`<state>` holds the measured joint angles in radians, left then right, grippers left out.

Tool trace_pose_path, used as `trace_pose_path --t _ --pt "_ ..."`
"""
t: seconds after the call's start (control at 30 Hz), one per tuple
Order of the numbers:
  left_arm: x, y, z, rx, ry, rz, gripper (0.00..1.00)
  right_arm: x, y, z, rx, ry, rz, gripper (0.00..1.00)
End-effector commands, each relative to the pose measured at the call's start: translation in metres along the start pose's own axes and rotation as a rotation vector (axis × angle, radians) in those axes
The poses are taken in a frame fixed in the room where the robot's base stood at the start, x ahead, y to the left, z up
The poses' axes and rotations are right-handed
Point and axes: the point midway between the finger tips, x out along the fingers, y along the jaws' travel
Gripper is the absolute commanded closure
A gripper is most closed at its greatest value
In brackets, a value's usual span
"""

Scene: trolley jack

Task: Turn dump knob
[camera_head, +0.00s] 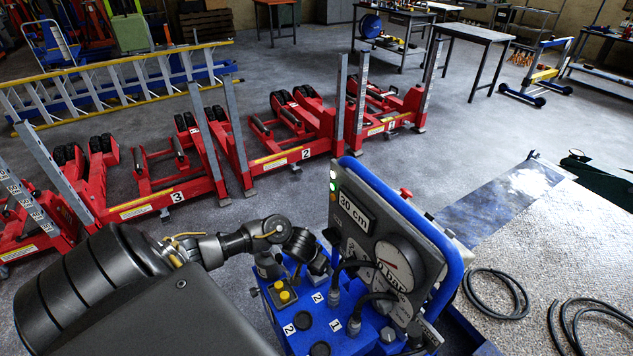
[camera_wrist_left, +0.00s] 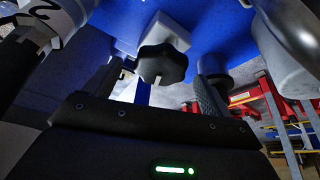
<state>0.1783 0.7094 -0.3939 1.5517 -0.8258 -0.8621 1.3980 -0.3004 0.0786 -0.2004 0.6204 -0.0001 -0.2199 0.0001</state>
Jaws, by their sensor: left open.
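A black lobed knob (camera_wrist_left: 162,63) on a pale square block of the blue unit shows in the left wrist view; I take it as the dump knob. My left gripper (camera_wrist_left: 160,82) is open, with one finger on each side of the knob. Whether either finger touches it I cannot tell. In the head view my left arm comes in from the left, and the wrist and gripper (camera_head: 303,247) are at the left side of the blue control unit (camera_head: 345,325). The knob is not clearly visible there. My right gripper is not in view.
The unit carries a gauge panel (camera_head: 350,212) reading "30 cm", a blue tube frame (camera_head: 385,190), black hoses and a yellow button box (camera_head: 282,292). Red numbered jacks (camera_head: 295,150) stand behind. A yellow ladder (camera_head: 115,85) lies further left.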

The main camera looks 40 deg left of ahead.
Motion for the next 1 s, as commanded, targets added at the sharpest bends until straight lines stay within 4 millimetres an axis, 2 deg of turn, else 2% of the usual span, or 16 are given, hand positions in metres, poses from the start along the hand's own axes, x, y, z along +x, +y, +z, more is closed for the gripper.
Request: trace_pose_path --t 0.1,0.4,0.73,0.87,1.0 --pt "0.007 0.0 0.0 0.0 0.0 -0.001 0.17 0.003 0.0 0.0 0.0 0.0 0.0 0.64" --pt "0.008 -0.001 0.0 0.0 0.001 -0.001 0.18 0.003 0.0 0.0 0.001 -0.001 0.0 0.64" --pt "0.008 -0.001 0.0 0.0 0.0 -0.001 0.61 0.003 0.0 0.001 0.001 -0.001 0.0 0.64" --pt "0.006 -0.001 -0.001 0.023 -0.001 0.008 0.61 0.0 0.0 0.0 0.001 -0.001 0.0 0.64" --pt "0.005 -0.003 -0.001 0.152 -0.003 0.06 0.61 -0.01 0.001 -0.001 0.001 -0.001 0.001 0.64"
